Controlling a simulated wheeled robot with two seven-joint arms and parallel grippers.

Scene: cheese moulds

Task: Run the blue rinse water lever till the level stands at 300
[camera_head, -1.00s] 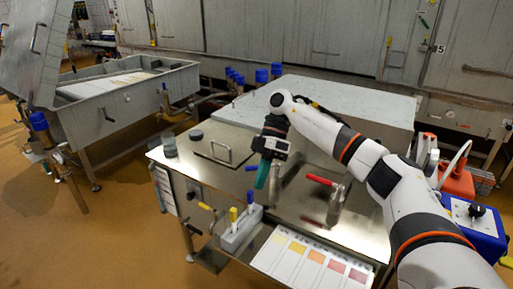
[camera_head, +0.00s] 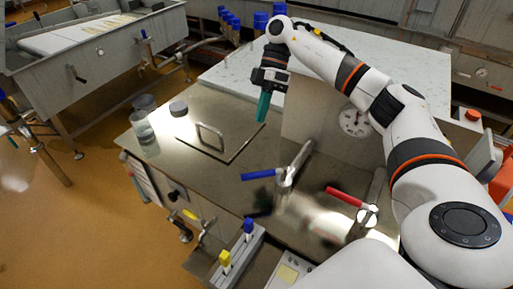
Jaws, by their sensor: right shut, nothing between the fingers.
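The blue lever (camera_head: 258,175) points left from a metal tap (camera_head: 288,178) on the steel worktop. My right gripper (camera_head: 264,106) has teal fingers, shut and empty, pointing down. It appears above and behind the blue lever in the picture, apart from it. A round white dial (camera_head: 354,122) is on the upright face behind the taps, left of my right arm; its reading is too small to tell. No level marked 300 can be made out. My left gripper is not in view.
A red lever (camera_head: 343,196) sits on a second tap to the right. A hatch with a handle (camera_head: 210,137), a glass jar (camera_head: 143,130) and a dark round piece (camera_head: 178,109) are at the left. A holder with blue and yellow handles (camera_head: 240,256) stands in front.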

